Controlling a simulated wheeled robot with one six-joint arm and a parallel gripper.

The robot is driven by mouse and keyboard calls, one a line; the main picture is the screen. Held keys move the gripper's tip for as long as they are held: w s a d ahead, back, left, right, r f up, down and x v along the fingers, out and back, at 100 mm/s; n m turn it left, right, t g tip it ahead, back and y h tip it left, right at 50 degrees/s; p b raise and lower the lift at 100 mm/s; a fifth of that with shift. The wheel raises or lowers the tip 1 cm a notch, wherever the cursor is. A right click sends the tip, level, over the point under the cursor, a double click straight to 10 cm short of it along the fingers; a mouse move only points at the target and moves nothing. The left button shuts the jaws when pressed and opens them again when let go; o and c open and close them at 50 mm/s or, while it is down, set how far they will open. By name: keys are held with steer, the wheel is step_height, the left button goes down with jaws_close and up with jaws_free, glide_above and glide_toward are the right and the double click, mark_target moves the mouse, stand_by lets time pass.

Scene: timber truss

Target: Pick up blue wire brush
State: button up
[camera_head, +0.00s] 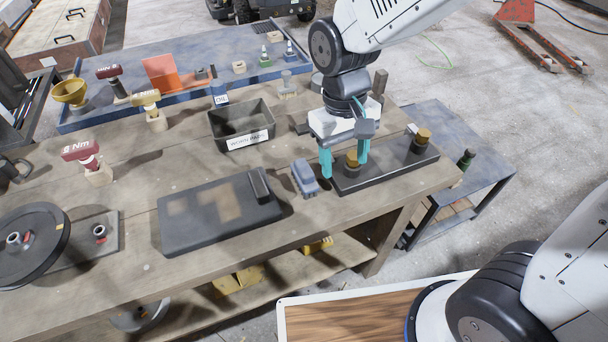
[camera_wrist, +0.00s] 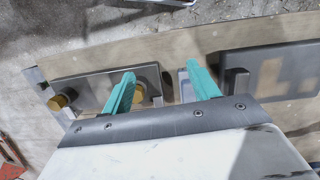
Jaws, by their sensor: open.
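The blue wire brush (camera_head: 305,178) lies on the wooden workbench, between the dark flat board and the black plate with brass knobs. In the wrist view the brush (camera_wrist: 186,86) is partly hidden behind the right finger. My gripper (camera_head: 345,164) has two teal fingers, spread apart with nothing held between them. It hangs over the left end of the black plate, just right of the brush, with a brass knob (camera_head: 352,160) seen between the fingers. The gripper also shows in the wrist view (camera_wrist: 161,70). Its exact height above the plate is unclear.
The black plate (camera_head: 390,170) carries another brass knob (camera_head: 424,136). The dark board (camera_head: 205,222) lies left of the brush. A dark bin (camera_head: 225,130) labelled WORN PADS stands behind. Torque tools and a black wheel (camera_head: 30,262) are farther left. Bare bench lies in front of the brush.

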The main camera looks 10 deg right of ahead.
mark_target(304, 167)
steer(key=w+a+f, duration=0.2)
steer(key=a+f, duration=0.1)
steer(key=w+a+f, duration=0.1)
steer(key=shift+a+f, duration=0.15)
steer(key=shift+f, duration=0.2)
steer(key=shift+t+y, duration=0.4)
steer(key=shift+t, duration=0.4)
steer(key=w, duration=0.1)
steer(key=w+a, duration=0.2)
steer(key=shift+w+a+f, duration=0.2)
steer(key=shift+w+f, duration=0.15)
steer(key=shift+w, duration=0.05)
steer(key=shift+f+m, duration=0.15)
steer(key=shift+m, duration=0.15)
steer(key=f, duration=0.7)
steer(key=shift+w+f, duration=0.2)
steer(key=shift+w, duration=0.05)
steer(key=c, duration=1.2)
steer(key=shift+r, duration=5.1)
